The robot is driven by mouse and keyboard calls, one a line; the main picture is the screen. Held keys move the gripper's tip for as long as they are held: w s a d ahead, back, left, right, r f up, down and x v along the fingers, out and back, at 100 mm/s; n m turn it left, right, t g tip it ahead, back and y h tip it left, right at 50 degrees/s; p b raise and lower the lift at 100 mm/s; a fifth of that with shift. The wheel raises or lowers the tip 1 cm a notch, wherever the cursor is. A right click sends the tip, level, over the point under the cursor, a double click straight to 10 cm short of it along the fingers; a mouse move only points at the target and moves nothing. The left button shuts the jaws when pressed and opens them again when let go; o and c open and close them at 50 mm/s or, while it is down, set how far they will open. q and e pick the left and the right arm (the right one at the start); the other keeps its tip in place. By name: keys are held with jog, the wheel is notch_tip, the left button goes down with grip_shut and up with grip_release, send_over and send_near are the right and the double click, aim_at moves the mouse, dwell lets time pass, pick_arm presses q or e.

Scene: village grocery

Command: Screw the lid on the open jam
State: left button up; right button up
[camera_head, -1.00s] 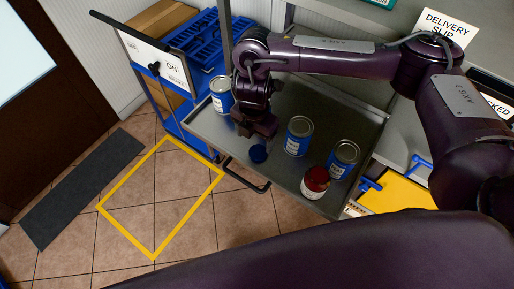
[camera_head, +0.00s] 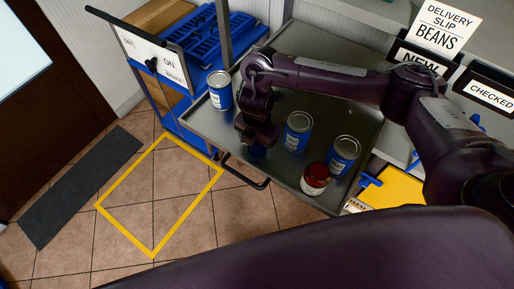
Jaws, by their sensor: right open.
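A red jar (camera_head: 315,179) with a pale label stands near the front edge of the grey metal cart tray (camera_head: 213,128). It may be the jam; I cannot tell whether its mouth is open. I make out no separate lid. My right gripper (camera_head: 256,146) is open and points down over the tray's front left part, left of the jar and apart from it. My left gripper is not in view.
Blue cans stand on the tray: one at left (camera_head: 220,90), one in the middle (camera_head: 298,131), one right beside the jar (camera_head: 344,154). A blue crate (camera_head: 205,45) is behind left. A yellow board (camera_head: 395,190) is at right. The tray's back is clear.

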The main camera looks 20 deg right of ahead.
jog(key=shift+f, duration=0.6)
jog(key=shift+c, duration=0.5)
jog(key=c, duration=0.9)
jog(key=shift+r, duration=0.2)
jog(key=shift+c, duration=0.2)
notch_tip(320, 180, up, 8)
jog(key=p, duration=0.2)
notch_tip(320, 180, up, 12)
jog(key=p, duration=0.1)
send_over(256, 148)
jog(key=shift+s+f, duration=0.15)
jog(key=shift+s, duration=0.05)
